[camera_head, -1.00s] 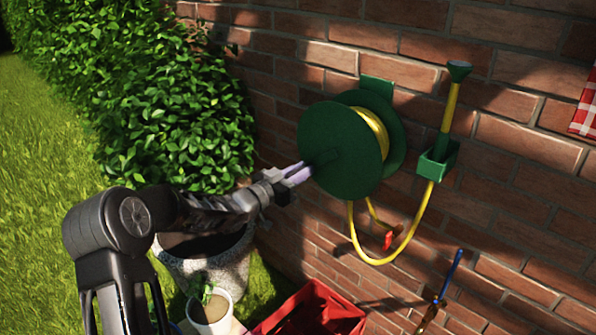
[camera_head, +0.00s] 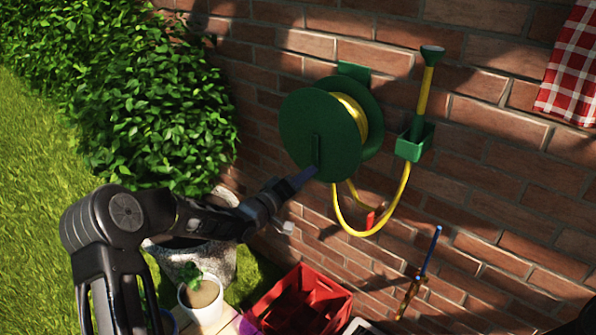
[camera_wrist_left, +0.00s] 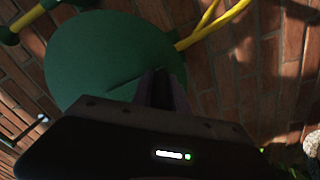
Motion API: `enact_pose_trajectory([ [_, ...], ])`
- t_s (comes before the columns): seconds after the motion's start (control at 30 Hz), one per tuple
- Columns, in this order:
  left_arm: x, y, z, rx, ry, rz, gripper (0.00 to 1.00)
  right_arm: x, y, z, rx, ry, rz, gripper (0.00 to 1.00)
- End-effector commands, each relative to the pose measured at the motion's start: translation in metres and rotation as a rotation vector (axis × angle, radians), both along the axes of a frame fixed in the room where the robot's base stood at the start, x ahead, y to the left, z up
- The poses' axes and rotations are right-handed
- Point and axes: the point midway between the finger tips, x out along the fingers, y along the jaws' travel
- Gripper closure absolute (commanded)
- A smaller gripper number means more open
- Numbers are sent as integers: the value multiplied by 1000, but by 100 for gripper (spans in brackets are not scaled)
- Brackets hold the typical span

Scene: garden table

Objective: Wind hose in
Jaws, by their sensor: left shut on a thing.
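The green hose reel (camera_head: 308,118) hangs on the brick wall with some yellow hose (camera_head: 357,112) wound on its drum. A loop of the hose (camera_head: 347,226) hangs below, and its nozzle end (camera_head: 421,97) stands in a green holder (camera_head: 414,146) to the right. My left gripper (camera_head: 310,174) is at the lower edge of the reel's front disc, shut on the crank handle (camera_head: 316,150), which is mostly hidden. In the left wrist view the fingers (camera_wrist_left: 163,88) reach up against the green disc (camera_wrist_left: 105,60). My right gripper is not in view.
A red tap handle (camera_head: 371,219) sits behind the hose loop. Below are a red crate (camera_head: 262,302), a potted seedling (camera_head: 204,302) and a stone planter (camera_head: 217,262). A blue-handled tool (camera_head: 431,250) leans at the wall. A checked cloth (camera_head: 566,72) hangs at upper right.

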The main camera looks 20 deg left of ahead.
Motion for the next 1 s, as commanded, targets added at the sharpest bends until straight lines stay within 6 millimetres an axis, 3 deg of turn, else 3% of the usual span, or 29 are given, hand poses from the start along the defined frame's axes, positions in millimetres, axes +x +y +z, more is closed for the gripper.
enact_pose_trajectory([
  [0.47,-14,-38,12,-428,151,-1,100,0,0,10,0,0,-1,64],
  [1.0,-25,-70,45,-913,320,1,100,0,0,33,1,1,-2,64],
])
